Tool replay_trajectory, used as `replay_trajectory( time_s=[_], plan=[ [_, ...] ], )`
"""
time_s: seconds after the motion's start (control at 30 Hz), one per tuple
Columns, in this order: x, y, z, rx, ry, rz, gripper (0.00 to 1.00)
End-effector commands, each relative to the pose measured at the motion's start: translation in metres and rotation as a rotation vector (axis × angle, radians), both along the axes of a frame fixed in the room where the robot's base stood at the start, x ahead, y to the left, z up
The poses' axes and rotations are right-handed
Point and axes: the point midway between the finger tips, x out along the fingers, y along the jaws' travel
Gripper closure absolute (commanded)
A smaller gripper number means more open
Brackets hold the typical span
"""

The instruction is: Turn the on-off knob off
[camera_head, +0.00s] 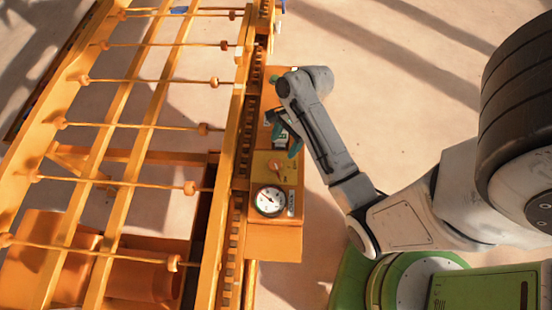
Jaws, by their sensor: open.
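A small orange-red knob (276,166) sits on a yellow plate of the orange control box in the middle of the view. I take it for the on-off knob; its markings are too small to read. My gripper (285,138) is open, with teal fingers, just above the knob in the picture, over the control box. I see nothing between its fingers. I cannot tell its height above the box or whether it touches anything. My forearm and gripper hide part of the box behind the knob.
A round white gauge (269,200) sits below the knob on the control box (274,247). The orange press frame (118,180), with long rails and cross rods, fills the left. Bare sandy floor (400,95) lies right of the box, beyond my arm.

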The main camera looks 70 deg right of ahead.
Motion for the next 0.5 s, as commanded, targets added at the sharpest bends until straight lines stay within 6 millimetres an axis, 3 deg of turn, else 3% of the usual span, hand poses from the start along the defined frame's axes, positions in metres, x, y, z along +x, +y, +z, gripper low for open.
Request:
replay_trajectory(
  time_s=[0.3,0.5],
  plan=[
    [0.009,0.021,-0.055,-0.001,0.003,0.007,0.3],
    [0.014,0.028,-0.075,-0.003,0.001,0.006,0.3]
  ],
)
